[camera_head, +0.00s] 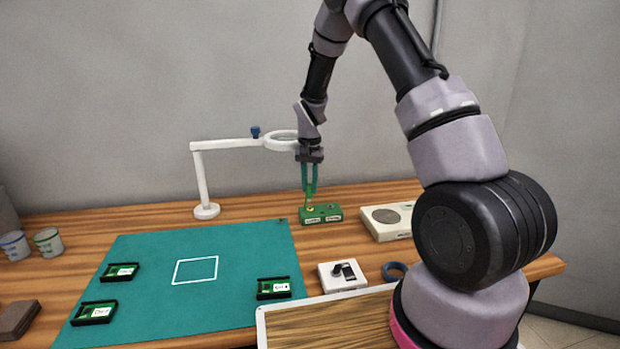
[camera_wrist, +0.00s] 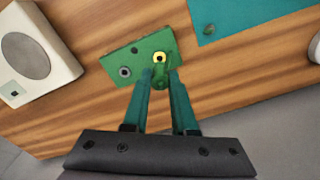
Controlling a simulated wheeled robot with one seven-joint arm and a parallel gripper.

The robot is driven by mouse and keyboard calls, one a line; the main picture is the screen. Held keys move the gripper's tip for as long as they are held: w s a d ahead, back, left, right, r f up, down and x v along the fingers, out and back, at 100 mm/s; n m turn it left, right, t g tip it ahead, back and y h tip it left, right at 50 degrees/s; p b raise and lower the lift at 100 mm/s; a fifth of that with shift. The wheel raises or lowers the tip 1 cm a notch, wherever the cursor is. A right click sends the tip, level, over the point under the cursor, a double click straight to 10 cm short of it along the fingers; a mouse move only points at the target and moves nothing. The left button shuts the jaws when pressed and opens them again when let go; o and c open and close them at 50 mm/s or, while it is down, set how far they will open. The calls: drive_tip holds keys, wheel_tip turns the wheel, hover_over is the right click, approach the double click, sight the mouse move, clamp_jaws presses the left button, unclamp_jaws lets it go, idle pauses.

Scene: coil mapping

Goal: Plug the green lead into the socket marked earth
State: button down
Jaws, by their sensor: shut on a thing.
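A green socket block (camera_head: 333,211) stands on the wooden table behind the mat, with two small labels on its front too small to read. In the wrist view its top (camera_wrist: 122,60) shows a yellow-ringed socket (camera_wrist: 159,57) and a grey-ringed socket (camera_wrist: 124,72). My gripper (camera_head: 309,195) points down over the block's left part in the head view. Its teal fingers (camera_wrist: 163,78) are closed on a small green piece, the green lead (camera_wrist: 162,72), right beside the yellow-ringed socket. The fingers hide much of the lead; I cannot tell whether its tip is inside a socket.
A white magnifier lamp (camera_head: 202,180) stands behind the teal mat (camera_head: 150,250), its ring close to my gripper. A pale box with a round disc (camera_head: 385,215) sits right of the block. Black-framed green cards (camera_head: 274,288) lie on the mat. A blue ring (camera_head: 395,271) lies in front.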

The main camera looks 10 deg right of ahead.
sight(310, 196)
drive_tip(key=shift+f, duration=0.2)
drive_tip(key=shift+f, duration=0.95)
drive_tip(key=shift+f, duration=1)
idle(0.9)
drive_tip(key=c, duration=0.6)
unclamp_jaws()
drive_tip(key=shift+c, duration=0.2)
